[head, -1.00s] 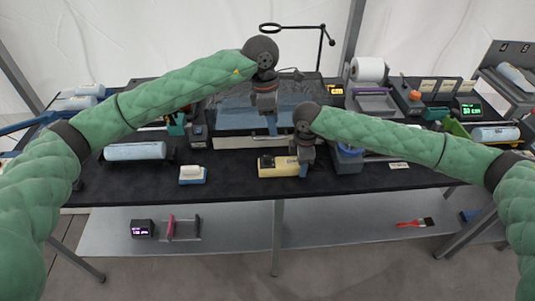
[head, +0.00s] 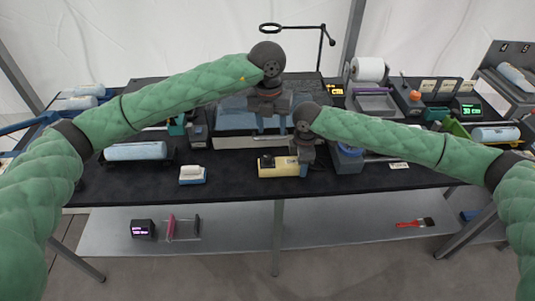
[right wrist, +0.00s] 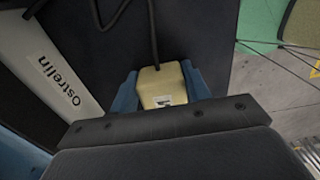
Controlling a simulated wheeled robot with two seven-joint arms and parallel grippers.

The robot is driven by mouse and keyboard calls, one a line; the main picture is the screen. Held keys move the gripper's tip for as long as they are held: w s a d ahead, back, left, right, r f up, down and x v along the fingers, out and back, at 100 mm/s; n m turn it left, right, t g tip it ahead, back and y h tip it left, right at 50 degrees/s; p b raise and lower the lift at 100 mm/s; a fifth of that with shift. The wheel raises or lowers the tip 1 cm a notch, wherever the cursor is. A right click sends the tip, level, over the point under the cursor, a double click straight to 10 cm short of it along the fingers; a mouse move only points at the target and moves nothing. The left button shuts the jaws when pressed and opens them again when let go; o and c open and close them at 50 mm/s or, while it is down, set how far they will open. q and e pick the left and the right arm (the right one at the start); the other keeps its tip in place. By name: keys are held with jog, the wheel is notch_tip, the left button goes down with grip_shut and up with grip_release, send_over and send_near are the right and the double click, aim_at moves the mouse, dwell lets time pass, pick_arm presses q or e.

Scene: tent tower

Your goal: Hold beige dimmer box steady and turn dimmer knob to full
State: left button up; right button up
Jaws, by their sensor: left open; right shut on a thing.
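The beige dimmer box (head: 280,171) lies near the front of the dark table, with a dark knob (head: 267,161) on the left of its top. My right gripper (head: 305,169) is shut on the box's right end. In the right wrist view the box (right wrist: 160,84) sits between the two blue fingers of the gripper (right wrist: 160,92), a black cable running from it. My left gripper (head: 270,134) is open and empty, above and behind the box, in front of a grey-blue tray (head: 228,124). The knob's setting is too small to read.
A white block on a blue base (head: 193,175) stands to the left. A blue roll (head: 347,153) in a grey holder stands close right of my right gripper. A magnifier ring on a stand (head: 271,28) rises behind. The table front between white block and dimmer box is clear.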

aim_at(267, 157)
pick_arm(q)
jog(key=f+n, duration=0.4)
jog(key=n, duration=0.2)
jog(key=f+n, duration=0.4)
jog(key=n, duration=0.3)
jog(key=a+f+n, duration=0.1)
jog(key=f+n, duration=0.3)
jog(key=n, duration=0.2)
jog(key=shift+y, duration=0.4)
jog(key=shift+c, duration=0.4)
jog(key=c, duration=0.9)
